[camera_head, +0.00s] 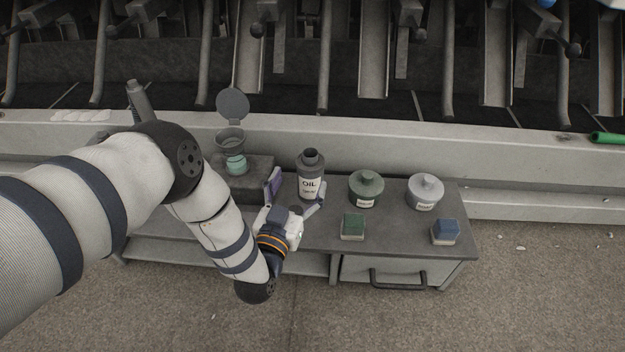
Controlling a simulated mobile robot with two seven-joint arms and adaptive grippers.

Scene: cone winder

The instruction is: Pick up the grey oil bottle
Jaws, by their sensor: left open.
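The grey oil bottle (310,187) stands upright on the dark bench, with a white label reading OIL and a dark neck. My left gripper (297,190) is open just in front of the bottle. One finger is to the left of the bottle and the other is at its lower right side. Whether either finger touches the bottle I cannot tell. My right gripper is not in view.
The bench (400,238) also holds a green lidded pot (366,190), a grey lidded pot (425,193), a green block (352,226) and a blue block (445,232). A cup with a raised round lid (232,104) stands left of the bottle. Winder machinery rises behind.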

